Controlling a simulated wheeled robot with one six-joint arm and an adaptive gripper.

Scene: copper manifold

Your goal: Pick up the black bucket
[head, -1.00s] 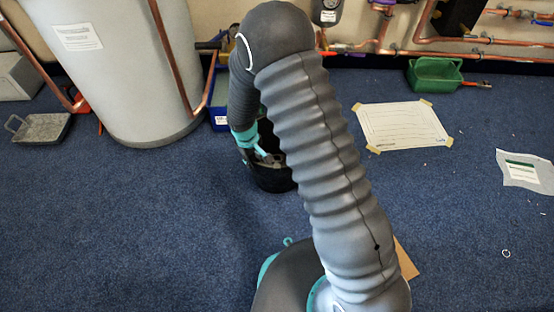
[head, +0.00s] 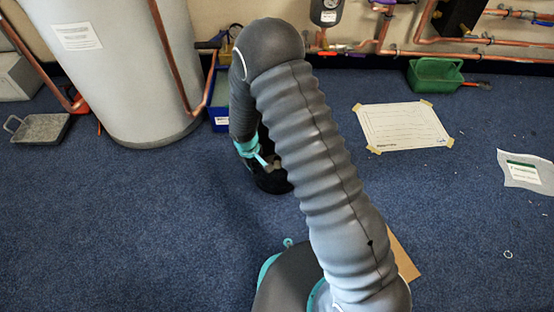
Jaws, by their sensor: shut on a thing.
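The black bucket (head: 270,180) stands on or just above the blue carpet in the head view, partly hidden behind my arm. I cannot tell whether it touches the floor. Its inside shows dark, with some lighter shapes near the rim. My gripper (head: 262,163) reaches down at the bucket's upper left side, with a teal band above it. It is shut on the bucket, though my arm hides part of the contact.
A large grey cylinder (head: 120,70) stands at the back left, with a blue bin (head: 220,115) beside it. A grey tray (head: 40,129) lies at far left. A green tray (head: 434,76) and taped paper (head: 404,126) lie at right. The left front carpet is clear.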

